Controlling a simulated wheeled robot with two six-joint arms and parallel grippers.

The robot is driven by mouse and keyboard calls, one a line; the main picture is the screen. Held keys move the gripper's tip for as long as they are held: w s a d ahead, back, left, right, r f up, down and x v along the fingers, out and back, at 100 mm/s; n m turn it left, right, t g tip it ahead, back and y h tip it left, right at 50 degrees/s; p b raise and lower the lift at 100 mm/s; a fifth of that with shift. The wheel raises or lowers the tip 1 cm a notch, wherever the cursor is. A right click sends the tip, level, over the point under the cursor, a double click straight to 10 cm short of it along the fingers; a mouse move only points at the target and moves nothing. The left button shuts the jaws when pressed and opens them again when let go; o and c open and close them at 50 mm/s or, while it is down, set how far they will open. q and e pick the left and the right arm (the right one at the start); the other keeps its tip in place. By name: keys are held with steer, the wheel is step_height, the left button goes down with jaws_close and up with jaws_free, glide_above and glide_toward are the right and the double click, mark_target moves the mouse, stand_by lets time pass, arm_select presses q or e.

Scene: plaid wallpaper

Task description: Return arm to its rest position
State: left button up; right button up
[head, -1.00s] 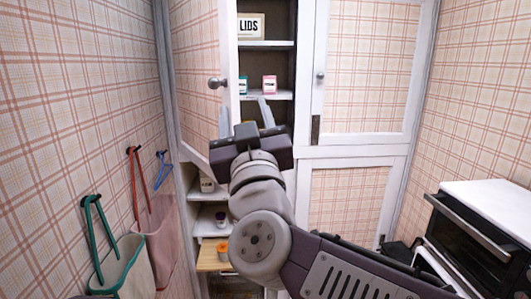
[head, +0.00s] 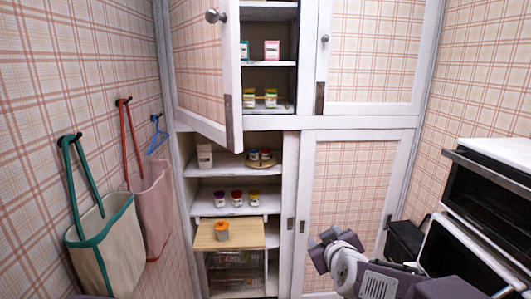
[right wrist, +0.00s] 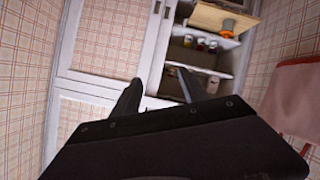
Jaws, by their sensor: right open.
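My right gripper (head: 326,247) is low and to the right in the head view, in front of the plaid lower cabinet door (head: 342,190). It is apart from the shelves and holds nothing that I can see. In the right wrist view my right gripper (right wrist: 155,80) shows two dark fingers spread apart with nothing between them. My left gripper is not in view.
The upper cabinet door (head: 205,75) stands open. An orange-topped jar (head: 222,230) stands on a pulled-out wooden board (head: 240,243). A black oven (head: 485,195) is at right, and cloth bags (head: 108,245) hang on the left wall.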

steer(key=s+d+f+m+g+b, duration=0.15)
steer(key=s+f+g, duration=0.5)
steer(key=f, duration=0.85)
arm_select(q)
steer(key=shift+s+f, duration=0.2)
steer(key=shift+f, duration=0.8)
arm_select(e)
steer(key=s+f+m+g, duration=0.2)
steer(key=s+f, duration=0.2)
steer(key=s, duration=0.5)
steer(key=s+f+m+g, duration=0.2)
steer(key=s+f+g, duration=0.1)
steer(key=s, duration=0.6)
steer(key=shift+d+f, duration=0.45)
steer(key=shift+f, duration=0.05)
steer(key=shift+g, duration=0.25)
